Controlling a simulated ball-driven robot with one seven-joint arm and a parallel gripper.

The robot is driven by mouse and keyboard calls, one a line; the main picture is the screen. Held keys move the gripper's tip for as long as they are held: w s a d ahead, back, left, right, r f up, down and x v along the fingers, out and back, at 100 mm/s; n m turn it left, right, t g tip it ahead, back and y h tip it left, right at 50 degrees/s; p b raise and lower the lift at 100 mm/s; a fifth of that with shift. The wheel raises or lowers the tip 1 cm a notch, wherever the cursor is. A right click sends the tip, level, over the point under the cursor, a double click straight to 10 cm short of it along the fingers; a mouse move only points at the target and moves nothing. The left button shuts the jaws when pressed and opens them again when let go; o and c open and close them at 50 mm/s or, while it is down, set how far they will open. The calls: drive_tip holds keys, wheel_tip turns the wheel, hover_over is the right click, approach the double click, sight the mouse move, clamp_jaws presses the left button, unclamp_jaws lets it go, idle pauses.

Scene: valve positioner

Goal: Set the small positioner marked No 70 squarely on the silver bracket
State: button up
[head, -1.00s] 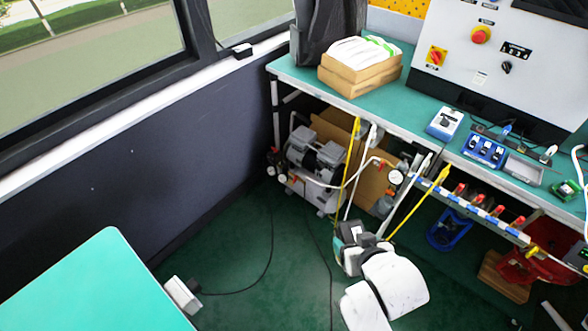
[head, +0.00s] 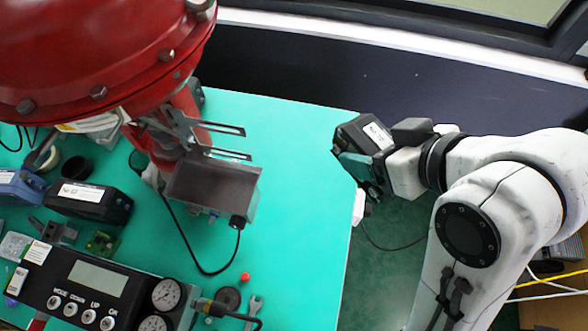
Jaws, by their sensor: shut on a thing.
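The silver bracket (head: 212,186) is a grey metal plate with a raised edge below the red actuator, at the left centre of the head view. Its face looks bare. My gripper (head: 372,168) is at the right edge of the teal table, to the right of the bracket and well apart from it. It is shut on a small dark positioner (head: 360,136) with a white label, held tilted. The label is too small to read.
The big red actuator (head: 95,60) overhangs the bracket, with slotted metal arms (head: 215,128) above it. A black cable (head: 190,240) loops from the bracket's lower corner. A gauge panel (head: 95,290) stands at the lower left. The teal table (head: 300,180) is clear between bracket and gripper.

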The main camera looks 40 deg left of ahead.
drive_tip(key=s+r+n+g, duration=0.5)
drive_tip(key=s+n+g, duration=0.2)
drive_tip(key=s+n, duration=0.3)
drive_tip(key=shift+m+h, duration=0.4)
drive_tip(key=shift+m, duration=0.3)
drive_tip(key=shift+s+a+f+p, duration=0.15)
drive_tip(key=shift+s+a+f, duration=0.45)
drive_tip(key=shift+s+a, duration=1.5)
drive_tip(key=shift+s+a+f+p, duration=0.2)
drive_tip(key=shift+s+a+f, duration=0.7)
drive_tip(key=shift+a, duration=1.95)
drive_tip(key=shift+s+a+f+p, duration=0.15)
drive_tip(key=shift+s+a+f, duration=0.1)
drive_tip(key=shift+s+a, duration=2.05)
drive_tip(key=shift+w+a+f, duration=0.1)
drive_tip(key=shift+w+a, duration=0.1)
drive_tip(key=shift+w, duration=0.05)
drive_tip(key=o, duration=1.7)
drive_tip(key=p+v, duration=0.1)
drive_tip(key=v, duration=1.1)
drive_tip(key=shift+p, duration=0.35)
